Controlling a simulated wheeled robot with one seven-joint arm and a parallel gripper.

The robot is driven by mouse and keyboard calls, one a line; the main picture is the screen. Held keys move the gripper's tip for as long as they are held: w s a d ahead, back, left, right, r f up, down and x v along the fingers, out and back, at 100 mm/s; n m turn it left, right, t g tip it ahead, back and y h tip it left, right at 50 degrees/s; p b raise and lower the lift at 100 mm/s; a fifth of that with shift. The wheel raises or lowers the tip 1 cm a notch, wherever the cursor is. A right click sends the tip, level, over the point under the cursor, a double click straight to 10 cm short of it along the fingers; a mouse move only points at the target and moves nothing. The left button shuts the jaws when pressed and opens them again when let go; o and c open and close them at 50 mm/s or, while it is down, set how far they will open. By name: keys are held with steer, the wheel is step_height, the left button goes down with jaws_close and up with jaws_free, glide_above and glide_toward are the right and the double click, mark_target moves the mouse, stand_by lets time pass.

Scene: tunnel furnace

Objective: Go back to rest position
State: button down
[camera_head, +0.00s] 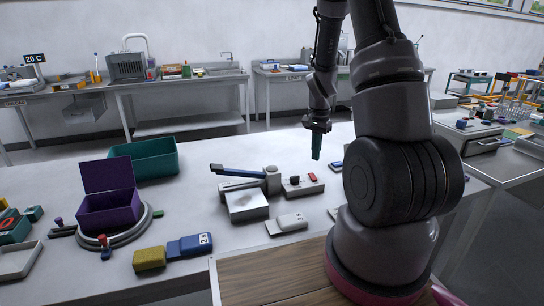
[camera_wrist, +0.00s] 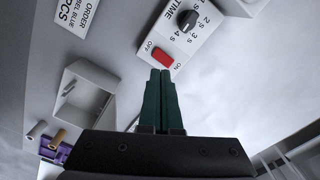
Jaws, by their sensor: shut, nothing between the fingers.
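My gripper (camera_head: 316,150) hangs from my arm above the table, pointing down. Its dark green fingers are together with nothing between them. In the wrist view my gripper (camera_wrist: 160,75) points at a panel (camera_wrist: 185,35) with a red on/off switch (camera_wrist: 163,57) and a black timer knob (camera_wrist: 187,20). The switch (camera_head: 312,177) also shows in the head view, a little below the fingertips. The fingers appear apart from it, though the exact gap is hard to tell.
A grey device with a blue lever (camera_head: 238,172) stands left of the panel. A purple open box (camera_head: 108,210), a teal bin (camera_head: 155,157), a yellow block (camera_head: 149,259) and a blue block (camera_head: 188,246) are further left. The table behind my gripper is mostly clear.

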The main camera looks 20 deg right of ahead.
steer(key=s+a+r+n+t+y, duration=0.1)
steer(key=s+a+r+n+t, duration=0.2)
steer(key=r, duration=0.8)
steer(key=s+a+r+t, duration=0.1)
steer(key=s+a+r, duration=0.3)
steer(key=r, duration=0.6)
steer(key=s+a+r+n+t+y, duration=0.1)
steer(key=s+a+r+n+t, duration=0.2)
steer(key=s+a+r, duration=0.3)
steer(key=s+r+n, duration=0.1)
steer(key=s+r, duration=0.4)
steer(key=s, duration=0.1)
steer(key=shift+s+a+r, duration=0.2)
steer(key=shift+s+r, duration=0.05)
steer(key=shift+s, duration=0.1)
